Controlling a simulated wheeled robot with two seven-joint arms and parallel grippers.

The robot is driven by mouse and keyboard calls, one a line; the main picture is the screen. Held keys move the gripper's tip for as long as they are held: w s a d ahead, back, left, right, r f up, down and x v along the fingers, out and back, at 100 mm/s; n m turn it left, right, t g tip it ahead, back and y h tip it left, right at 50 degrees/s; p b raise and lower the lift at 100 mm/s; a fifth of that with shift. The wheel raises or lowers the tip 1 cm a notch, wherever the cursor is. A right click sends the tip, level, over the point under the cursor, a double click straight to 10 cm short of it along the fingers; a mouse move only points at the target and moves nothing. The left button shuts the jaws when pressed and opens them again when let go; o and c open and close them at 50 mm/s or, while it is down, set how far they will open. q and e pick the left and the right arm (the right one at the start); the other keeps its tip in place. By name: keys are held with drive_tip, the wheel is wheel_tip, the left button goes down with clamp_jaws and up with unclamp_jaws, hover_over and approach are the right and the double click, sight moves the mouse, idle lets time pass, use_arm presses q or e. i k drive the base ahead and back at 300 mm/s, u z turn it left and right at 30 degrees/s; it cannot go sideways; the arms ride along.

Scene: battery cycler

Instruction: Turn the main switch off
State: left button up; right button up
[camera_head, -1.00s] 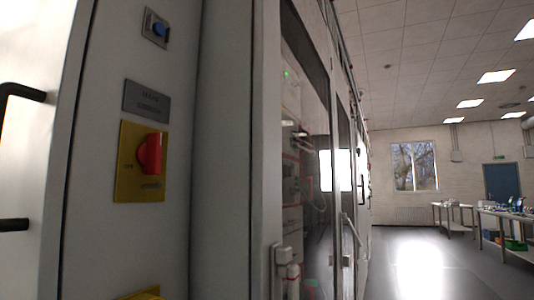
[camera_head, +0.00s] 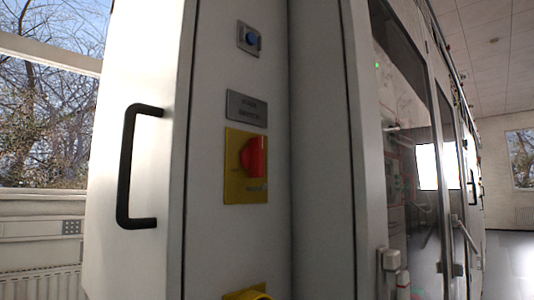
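The main switch is a red rotary knob (camera_head: 253,157) on a yellow plate (camera_head: 245,190), mounted on the narrow light grey panel of the cabinet. A grey label plate (camera_head: 246,108), whose small text is hard to read, sits just above it. The exact angle of the knob's handle is hard to tell. Neither of my grippers is in view, and nothing touches the switch.
A blue button (camera_head: 251,38) is above the label, and another yellow part (camera_head: 247,292) is cut off below. A black handle (camera_head: 136,166) sticks out at the left. Glass cabinet doors (camera_head: 410,150) recede on the right, with open floor (camera_head: 512,265) beyond.

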sight(252, 158)
drive_tip(key=u, duration=2.45)
drive_tip(key=k, duration=1.05)
drive_tip(key=z, duration=2.05)
